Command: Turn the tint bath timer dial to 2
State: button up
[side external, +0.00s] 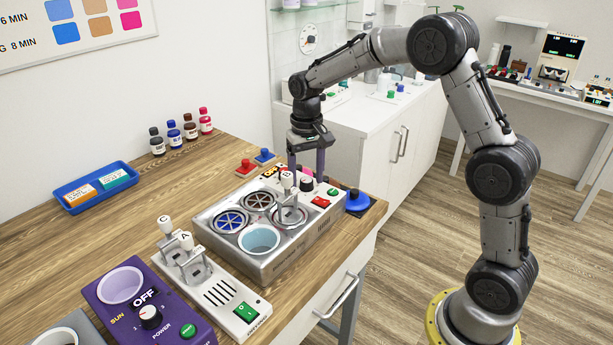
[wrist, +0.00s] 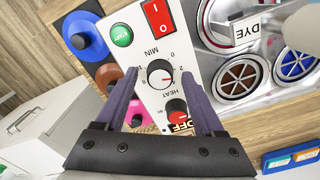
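The tint bath (side external: 285,262) is a grey box with round wells and a white control panel at its back right. Its black timer dial (side external: 306,184) sits on that panel. In the wrist view the dial (wrist: 160,73) is marked MIN, with numbers around it, all upside down. A small red mark shows on the dial's right side; I cannot tell exactly which number it points at. My gripper (wrist: 161,76) is open, its two purple fingers on either side of the dial. In the side view my gripper (side external: 306,175) is low over the panel; contact is unclear.
A DYE-labelled clip (wrist: 245,30) stands over a well.

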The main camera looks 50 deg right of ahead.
aim_at(306, 180)
notch_tip(306, 180, up, 14)
dwell(0.7)
jog(key=shift+f, duration=0.1)
jog(key=s+a+r+n+t, duration=0.1)
jog(key=s+a+r+t, duration=0.2)
jog(key=s, duration=0.5)
jog(key=s+a+r+n, duration=0.1)
jog(key=s+a+r, duration=0.1)
jog(key=s+r, duration=0.4)
jog(key=s+a+f+n+t, duration=0.1)
jog(key=s+f+n+t, duration=0.1)
jog(key=s+f, duration=1)
jog(key=shift+s+a+f+n+t, duration=0.25)
jog(key=shift+s+a+n+t, duration=0.1)
jog(key=shift+s+n, duration=0.55)
